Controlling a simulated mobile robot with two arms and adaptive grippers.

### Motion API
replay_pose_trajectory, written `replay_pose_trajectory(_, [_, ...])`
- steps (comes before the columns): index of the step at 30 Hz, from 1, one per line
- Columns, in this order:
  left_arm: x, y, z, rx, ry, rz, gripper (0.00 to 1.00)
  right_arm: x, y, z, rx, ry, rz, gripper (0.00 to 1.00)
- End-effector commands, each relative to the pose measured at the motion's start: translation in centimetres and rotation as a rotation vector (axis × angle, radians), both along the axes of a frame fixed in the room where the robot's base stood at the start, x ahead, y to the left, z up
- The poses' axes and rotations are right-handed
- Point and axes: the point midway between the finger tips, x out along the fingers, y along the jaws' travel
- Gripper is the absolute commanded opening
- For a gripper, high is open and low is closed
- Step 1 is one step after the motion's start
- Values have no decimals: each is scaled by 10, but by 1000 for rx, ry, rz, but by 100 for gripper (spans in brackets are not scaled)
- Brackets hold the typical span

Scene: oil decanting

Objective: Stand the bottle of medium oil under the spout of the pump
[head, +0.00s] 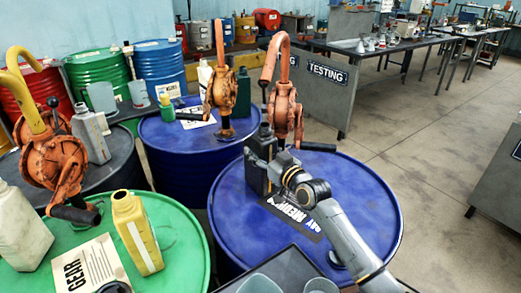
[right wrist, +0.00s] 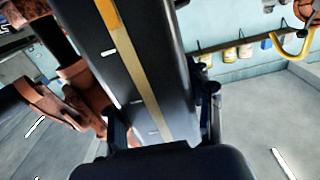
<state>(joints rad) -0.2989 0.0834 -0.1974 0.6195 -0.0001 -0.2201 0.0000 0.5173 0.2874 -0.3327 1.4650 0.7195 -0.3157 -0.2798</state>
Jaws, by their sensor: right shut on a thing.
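The dark bottle (head: 256,175) is upright, or nearly so, over the blue drum (head: 365,205) with the dark label (head: 292,216). The label's text is partly readable. My right gripper (head: 281,168) is shut on the bottle from its right side. In the right wrist view, the bottle (right wrist: 130,60) fills the middle, black with a yellow strip, between the fingers (right wrist: 162,118). I cannot tell whether the bottle's base touches the drum. My left gripper is not in view.
A green drum (head: 185,225) with a yellow bottle (head: 137,232) stands at front left. Another blue drum (head: 165,150) with an orange pump (head: 219,90) is behind. A dark tray (head: 300,262) with grey containers is at the bottom. Open floor lies right.

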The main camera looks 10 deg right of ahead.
Motion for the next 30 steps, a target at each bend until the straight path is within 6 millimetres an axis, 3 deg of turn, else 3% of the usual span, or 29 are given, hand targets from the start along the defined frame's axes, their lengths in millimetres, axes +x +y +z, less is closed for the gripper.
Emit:
replay_pose_trajectory(10, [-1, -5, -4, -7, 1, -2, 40, 0, 0, -2, 1, -6, 0, 1])
replay_pose_trajectory(11, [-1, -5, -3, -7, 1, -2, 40, 0, 0, -3, 1, -2, 0, 56])
replay_pose_trajectory(14, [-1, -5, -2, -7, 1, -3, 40, 0, 0, -3, 0, -1, 0, 75])
replay_pose_trajectory(26, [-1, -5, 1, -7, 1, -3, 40, -1, -1, 1, 0, -1, 0, 75])
replay_pose_trajectory(30, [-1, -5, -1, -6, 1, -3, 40, -18, -8, -1, 0, -1, 0, 75])
